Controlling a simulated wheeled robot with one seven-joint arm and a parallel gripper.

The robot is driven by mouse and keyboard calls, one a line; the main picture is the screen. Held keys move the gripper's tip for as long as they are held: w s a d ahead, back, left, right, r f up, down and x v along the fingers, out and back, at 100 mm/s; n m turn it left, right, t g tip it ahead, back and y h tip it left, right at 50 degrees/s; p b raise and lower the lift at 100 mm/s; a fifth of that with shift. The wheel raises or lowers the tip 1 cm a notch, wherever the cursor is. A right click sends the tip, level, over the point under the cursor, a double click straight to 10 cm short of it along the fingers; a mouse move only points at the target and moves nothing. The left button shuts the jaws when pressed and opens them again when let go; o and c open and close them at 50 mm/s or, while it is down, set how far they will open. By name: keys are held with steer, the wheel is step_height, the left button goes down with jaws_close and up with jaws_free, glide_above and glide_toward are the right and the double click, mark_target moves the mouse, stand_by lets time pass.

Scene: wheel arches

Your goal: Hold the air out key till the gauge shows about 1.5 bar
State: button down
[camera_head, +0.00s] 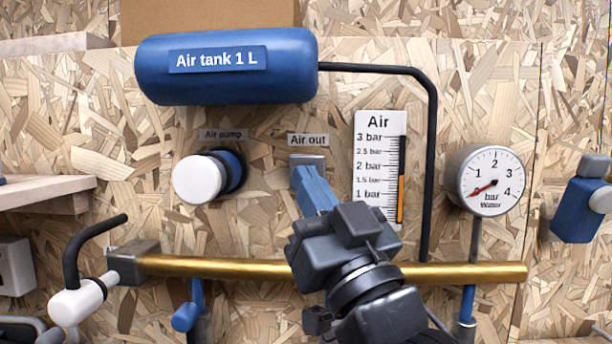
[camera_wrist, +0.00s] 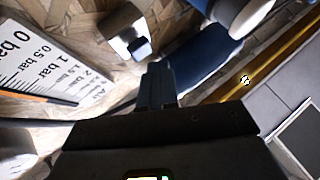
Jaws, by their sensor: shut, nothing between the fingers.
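The air out key (camera_head: 306,163) is on the board below its "Air out" label, and my arm reaches up to it from below. The fingers of my gripper (camera_wrist: 156,80) are together and empty, shown in the wrist view. Blue parts overlap there, so I cannot tell whether the fingertips press the key. The air gauge (camera_head: 379,165) is a white upright scale to the right of the key. The top of its orange bar (camera_head: 401,199) is a little above the 1.5 bar mark. The scale also shows in the wrist view (camera_wrist: 45,65), tilted.
The white air pump knob (camera_head: 198,180) is left of the key. The blue air tank (camera_head: 228,85) is above. A brass pipe (camera_head: 225,268) crosses behind my arm. The round water gauge (camera_head: 490,182) is at the right, with its needle low.

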steer(key=shift+w, duration=0.1)
steer(key=shift+w, duration=0.3)
steer(key=shift+w+b, duration=0.35)
steer(key=shift+w, duration=0.2)
stand_by(2.0)
steer(key=shift+s, duration=0.95)
steer(key=shift+s+a+p, duration=0.1)
steer(key=shift+s+p, duration=0.55)
steer(key=shift+s, duration=1.85)
steer(key=shift+f, duration=0.15)
